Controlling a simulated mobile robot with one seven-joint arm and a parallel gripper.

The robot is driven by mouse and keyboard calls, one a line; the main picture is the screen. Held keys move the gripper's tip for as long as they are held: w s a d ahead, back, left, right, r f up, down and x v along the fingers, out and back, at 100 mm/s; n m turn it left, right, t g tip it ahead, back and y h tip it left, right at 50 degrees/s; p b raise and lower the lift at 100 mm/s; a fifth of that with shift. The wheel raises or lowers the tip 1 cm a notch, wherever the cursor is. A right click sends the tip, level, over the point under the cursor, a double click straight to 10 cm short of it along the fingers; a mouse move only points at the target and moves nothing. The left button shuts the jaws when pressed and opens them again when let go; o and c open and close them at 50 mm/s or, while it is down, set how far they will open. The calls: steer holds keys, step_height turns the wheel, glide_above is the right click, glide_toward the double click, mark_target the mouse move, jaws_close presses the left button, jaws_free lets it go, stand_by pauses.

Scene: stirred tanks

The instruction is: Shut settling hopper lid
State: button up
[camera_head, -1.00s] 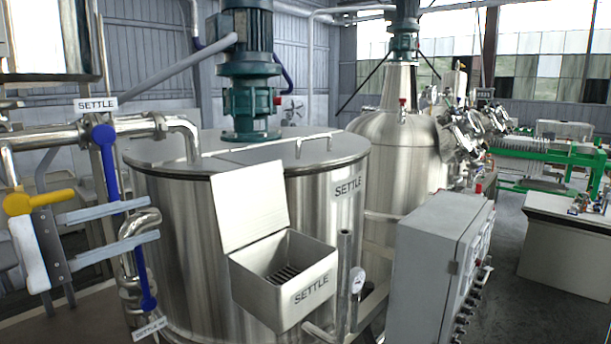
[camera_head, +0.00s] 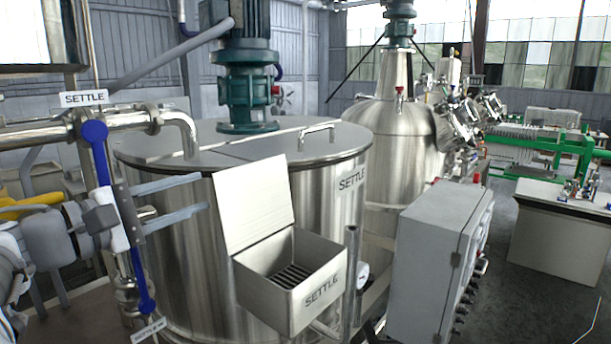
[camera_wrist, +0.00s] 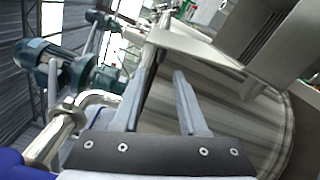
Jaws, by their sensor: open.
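The settling hopper (camera_head: 312,295) is a pale metal box marked SETTLE on the front of the large steel tank. Its flat lid (camera_head: 253,203) stands open, tilted up and back from the rear edge, and the slatted grate inside shows. My gripper (camera_head: 207,192) is open and empty, its two fingers pointing right at the lid's left edge, a short gap away. In the wrist view the parted fingers (camera_wrist: 160,75) point towards a pale plate (camera_wrist: 195,45) that looks like the lid, with the hopper box (camera_wrist: 285,45) beyond it.
A pipe with a blue-handled valve (camera_head: 97,150) stands close beside my arm at left. The tank top (camera_head: 225,145) carries a green motor (camera_head: 248,85). A grey control box (camera_head: 435,255) and an upright pipe (camera_head: 351,270) stand right of the hopper.

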mark_target(229, 180)
steer(key=p+x, duration=0.1)
steer(key=x, duration=0.6)
steer(key=shift+w+d, duration=0.2)
steer(key=shift+w, duration=0.1)
jaws_close()
steer(key=shift+r, duration=0.1)
stand_by(0.9)
